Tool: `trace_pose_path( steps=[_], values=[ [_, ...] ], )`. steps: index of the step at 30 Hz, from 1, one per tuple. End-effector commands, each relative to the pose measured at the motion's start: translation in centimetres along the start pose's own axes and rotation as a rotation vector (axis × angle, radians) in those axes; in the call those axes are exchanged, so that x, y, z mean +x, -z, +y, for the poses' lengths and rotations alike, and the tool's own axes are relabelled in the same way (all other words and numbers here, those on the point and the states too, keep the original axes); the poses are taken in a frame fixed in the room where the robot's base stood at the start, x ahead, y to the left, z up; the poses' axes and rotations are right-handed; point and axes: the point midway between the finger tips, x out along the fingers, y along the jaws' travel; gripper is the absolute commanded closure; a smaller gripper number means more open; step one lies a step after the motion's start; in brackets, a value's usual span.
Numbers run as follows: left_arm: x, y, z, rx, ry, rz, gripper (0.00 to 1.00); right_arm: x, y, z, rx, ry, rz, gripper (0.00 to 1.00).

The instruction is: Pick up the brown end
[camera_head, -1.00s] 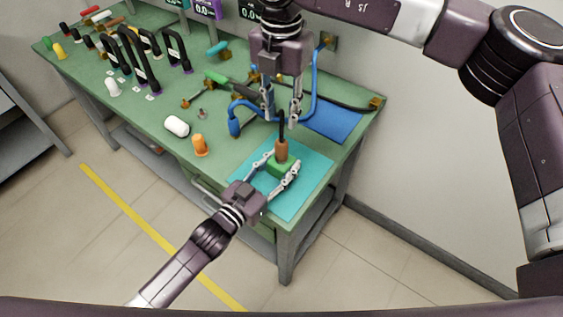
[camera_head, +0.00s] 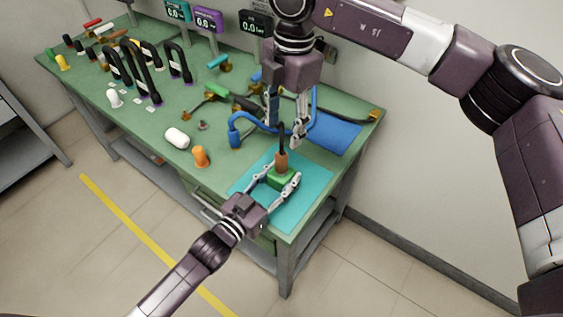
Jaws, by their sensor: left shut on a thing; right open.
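The brown end (camera_head: 282,163) stands upright on a green block (camera_head: 281,179), with a thin black stem (camera_head: 282,137) rising from its top. The block rests on the teal mat (camera_head: 309,204) near the bench's front right corner. My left gripper (camera_head: 280,181) comes from the front and is shut on the green block, one finger at each side. My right gripper (camera_head: 285,130) points down from above. It is open, its fingertips around or just behind the black stem, above the brown end; whether they touch it I cannot tell.
A blue hose (camera_head: 240,120) curves behind the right gripper, with a blue mat (camera_head: 338,136) beyond. An orange piece (camera_head: 201,156) and a white cylinder (camera_head: 177,138) stand left of the teal mat. Black U-shaped tubes (camera_head: 147,72) stand further left. The teal mat's front right is bare.

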Motion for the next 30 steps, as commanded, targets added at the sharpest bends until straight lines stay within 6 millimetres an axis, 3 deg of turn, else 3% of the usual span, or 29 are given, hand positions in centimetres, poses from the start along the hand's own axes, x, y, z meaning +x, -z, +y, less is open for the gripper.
trace_pose_path(
  steps=[6,12,17,24,30],
  values=[
    [0.0,-0.1,0.0,0.000,0.000,-0.001,1.00,0.0,-0.7,-0.6,0.317,-0.019,0.049,0.52],
    [0.0,-0.1,0.0,0.000,0.000,-0.001,1.00,0.0,-1.2,-0.8,0.485,-0.025,0.070,0.52],
    [0.0,-0.1,0.0,0.000,0.000,-0.001,1.00,1.4,-1.2,-0.8,0.520,-0.025,0.074,0.52],
    [0.0,-0.1,0.0,0.000,0.000,-0.001,1.00,5.4,-0.9,-0.6,0.519,-0.025,0.074,0.52],
    [0.0,-0.1,0.0,0.000,0.000,-0.001,1.00,6.8,-0.9,-0.5,0.518,-0.026,0.074,0.52]
  ],
)
